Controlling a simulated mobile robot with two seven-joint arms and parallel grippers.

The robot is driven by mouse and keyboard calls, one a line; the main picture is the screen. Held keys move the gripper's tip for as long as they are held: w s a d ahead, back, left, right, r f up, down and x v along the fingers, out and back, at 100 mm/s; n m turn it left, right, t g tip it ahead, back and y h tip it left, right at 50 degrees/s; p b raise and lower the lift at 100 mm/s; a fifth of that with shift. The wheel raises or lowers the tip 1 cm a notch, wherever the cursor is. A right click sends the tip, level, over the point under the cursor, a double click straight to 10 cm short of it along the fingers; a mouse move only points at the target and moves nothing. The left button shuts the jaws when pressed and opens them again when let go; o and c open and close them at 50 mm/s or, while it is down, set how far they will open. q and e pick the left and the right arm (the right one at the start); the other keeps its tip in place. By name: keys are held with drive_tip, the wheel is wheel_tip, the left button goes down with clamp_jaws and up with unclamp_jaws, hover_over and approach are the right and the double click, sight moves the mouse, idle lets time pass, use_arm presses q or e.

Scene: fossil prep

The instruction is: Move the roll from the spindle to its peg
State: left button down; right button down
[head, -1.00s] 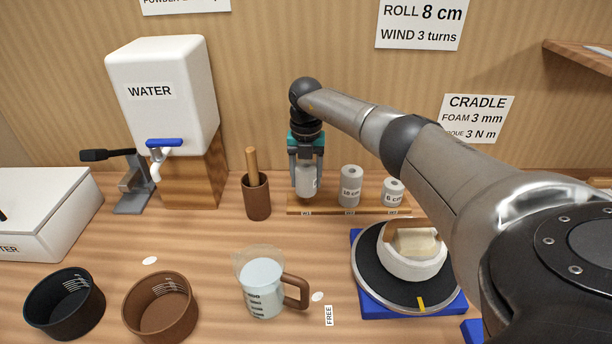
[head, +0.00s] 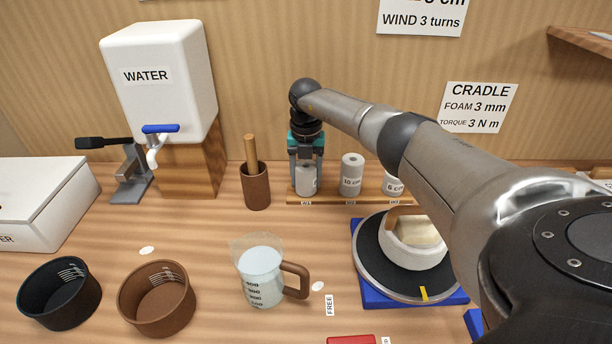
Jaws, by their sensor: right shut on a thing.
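The right gripper (head: 306,174) is shut on a pale roll (head: 306,184) at the left end of the wooden peg rack (head: 340,199), above the W1 label. The roll is upright, and its lower end is at the rack's top; the peg under it is hidden. A 10 cm roll (head: 351,174) stands upright in the middle, and a 6 cm roll (head: 392,184) stands at the right, partly behind my arm. The left gripper is not in view. I cannot make out a spindle.
A brown cup with a stick (head: 256,187) stands just left of the rack. A measuring jug (head: 262,275), a brown bowl (head: 157,298) and a black bowl (head: 59,293) are in front. A round turntable (head: 400,278) with a white ring-shaped piece (head: 413,250) sits at right.

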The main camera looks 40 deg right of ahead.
drive_tip(key=shift+f, duration=0.25)
idle(0.8)
idle(0.6)
drive_tip(key=shift+c, duration=0.6)
unclamp_jaws()
drive_tip(key=shift+r, duration=0.1)
wheel_tip(320, 180, up, 7)
drive_tip(key=p, duration=0.7)
drive_tip(key=shift+r, duration=0.15)
